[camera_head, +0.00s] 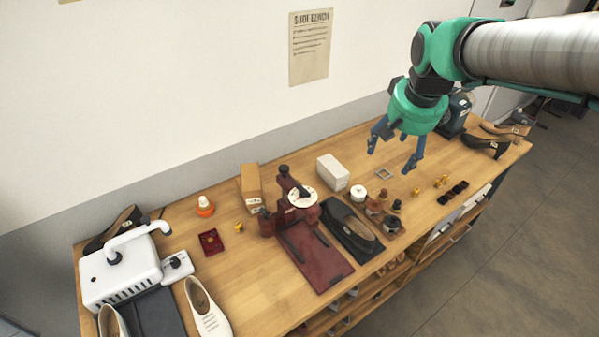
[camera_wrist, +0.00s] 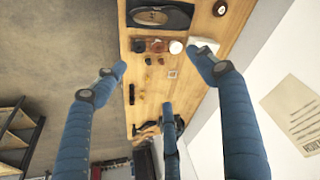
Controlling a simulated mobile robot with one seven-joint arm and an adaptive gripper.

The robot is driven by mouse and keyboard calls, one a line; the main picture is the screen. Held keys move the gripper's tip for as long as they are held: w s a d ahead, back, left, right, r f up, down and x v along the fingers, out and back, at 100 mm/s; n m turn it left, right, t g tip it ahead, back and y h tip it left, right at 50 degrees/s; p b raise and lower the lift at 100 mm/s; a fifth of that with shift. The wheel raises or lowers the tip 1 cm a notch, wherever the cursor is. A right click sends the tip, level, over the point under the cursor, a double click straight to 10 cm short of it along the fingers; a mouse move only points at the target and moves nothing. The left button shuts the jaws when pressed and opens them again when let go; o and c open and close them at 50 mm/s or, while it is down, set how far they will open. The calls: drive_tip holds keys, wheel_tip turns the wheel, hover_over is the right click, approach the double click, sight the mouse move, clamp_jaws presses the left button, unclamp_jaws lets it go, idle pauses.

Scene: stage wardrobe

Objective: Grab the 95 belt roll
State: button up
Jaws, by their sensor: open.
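My gripper (camera_head: 393,152) is open and empty, its blue fingers pointing down well above the right part of the workbench. No number 95 is readable in either view, so I cannot tell which thing is the 95 belt roll. Small brown and dark roll-like pieces (camera_head: 376,205) stand in a group right of the shoe stand, below and a little left of my gripper. They also show in the wrist view (camera_wrist: 157,46), near the white round piece (camera_wrist: 175,47).
The wooden bench (camera_head: 265,285) runs along the wall. A dark red press (camera_head: 300,212), white box (camera_head: 333,172), white round piece (camera_head: 357,193), brass pieces (camera_head: 441,181) and several black pieces (camera_head: 451,192) stand on it.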

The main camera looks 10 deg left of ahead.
drive_tip(key=w+a+f+g+p, duration=0.1)
drive_tip(key=w+a+f, duration=0.4)
drive_tip(key=w+a, duration=0.3)
drive_tip(key=w+a+f+p, duration=0.1)
drive_tip(key=w+a+f, duration=0.5)
drive_tip(key=w, duration=0.3)
drive_tip(key=w+a+f+p, duration=0.1)
drive_tip(key=w+a+f, duration=0.3)
drive_tip(key=a+f, duration=0.4)
drive_tip(key=w+a+f+n+g, duration=0.1)
drive_tip(key=w+a+f, duration=0.4)
drive_tip(key=a+f, duration=0.3)
wheel_tip(320, 180, down, 4)
drive_tip(key=shift+w+a+f+p, duration=0.15)
drive_tip(key=shift+a+f+p, duration=0.1)
drive_tip(key=shift+p, duration=0.15)
drive_tip(key=shift+w+a+f, duration=0.1)
drive_tip(key=shift+w+f, duration=0.05)
drive_tip(key=shift+f, duration=1.25)
drive_tip(key=shift+w+d+f, duration=0.1)
drive_tip(key=shift+w+f, duration=0.1)
drive_tip(key=shift+f, duration=1.2)
drive_tip(key=shift+w+a+f, duration=0.1)
drive_tip(key=shift+w+f, duration=0.05)
drive_tip(key=shift+f, duration=1.25)
drive_tip(key=shift+f, duration=0.15)
